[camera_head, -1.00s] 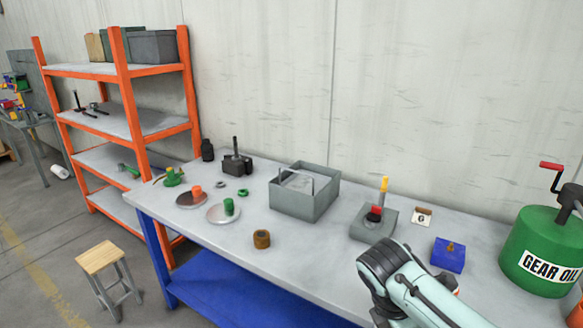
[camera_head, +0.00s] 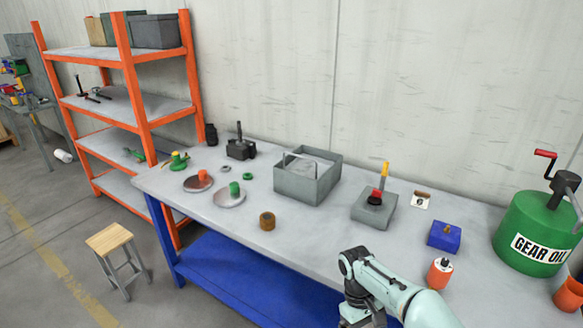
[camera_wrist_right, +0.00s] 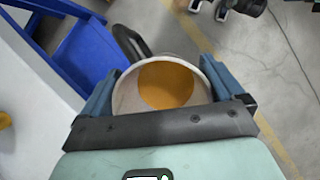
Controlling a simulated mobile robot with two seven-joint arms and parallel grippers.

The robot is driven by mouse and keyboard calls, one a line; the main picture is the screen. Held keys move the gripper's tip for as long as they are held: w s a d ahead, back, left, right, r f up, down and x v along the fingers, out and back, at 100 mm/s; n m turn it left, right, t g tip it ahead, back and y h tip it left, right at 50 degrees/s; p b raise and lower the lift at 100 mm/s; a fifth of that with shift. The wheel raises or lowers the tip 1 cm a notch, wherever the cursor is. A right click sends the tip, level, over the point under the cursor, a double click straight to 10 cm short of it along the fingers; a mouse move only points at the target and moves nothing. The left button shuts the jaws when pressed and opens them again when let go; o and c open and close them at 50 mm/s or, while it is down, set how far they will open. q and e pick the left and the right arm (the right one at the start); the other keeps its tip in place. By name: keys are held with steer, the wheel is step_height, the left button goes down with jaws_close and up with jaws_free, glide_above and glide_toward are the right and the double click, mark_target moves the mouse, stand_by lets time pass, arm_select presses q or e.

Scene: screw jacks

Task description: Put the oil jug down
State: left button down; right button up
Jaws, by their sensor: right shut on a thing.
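In the right wrist view, the oil jug (camera_wrist_right: 122,85) is a pale round vessel with amber oil (camera_wrist_right: 166,84) inside and a dark handle (camera_wrist_right: 130,42) at its upper left. My right gripper (camera_wrist_right: 163,78) is shut around it, one blue finger on each side. Floor shows beyond the jug, and the bench is to the left, so it seems held off the bench's front edge. In the head view my right arm (camera_head: 395,292) reaches in at the bottom; its fingers and the jug are below the frame. My left gripper cannot be made out in either view.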

steer(key=f+m, duration=0.1)
steer(key=f+m+y, duration=0.1)
steer(key=f+m, duration=0.1)
steer(key=f+m+y, duration=0.1)
steer(key=f+m, duration=0.1)
steer(key=shift+w+a+f+p, duration=0.1)
steer(key=shift+a+f+p, duration=0.05)
steer(key=shift+a+p, duration=0.2)
steer(key=shift+d, duration=0.1)
stand_by(0.5)
